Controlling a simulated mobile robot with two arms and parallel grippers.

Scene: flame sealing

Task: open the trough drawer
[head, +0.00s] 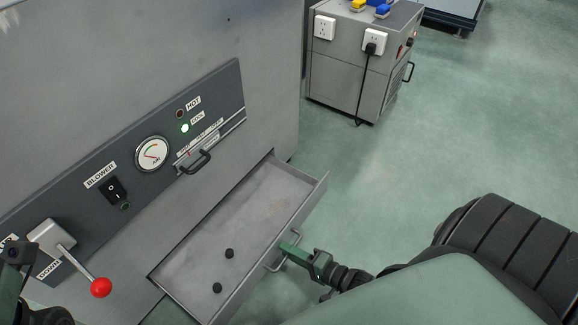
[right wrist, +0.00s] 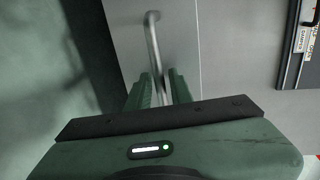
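The trough drawer (head: 306,203) is a grey metal tray pulled out from the front of the grey machine, its inside visible. Two small black cylindrical pieces (head: 229,253) lie on its floor. A metal bar handle (head: 272,266) is on its front panel; it also shows in the right wrist view (right wrist: 153,40). My right gripper (head: 290,248) is at this handle, its green fingers closed around the bar in the right wrist view (right wrist: 162,85). Part of my left gripper (head: 14,255) shows at the left edge, too cut off to read its fingers.
The machine's panel has a gauge (head: 152,154), a blower switch (head: 113,190), a small black handle (head: 195,162) and a red-knobbed lever (head: 101,287). A grey cabinet (head: 345,80) with sockets stands behind.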

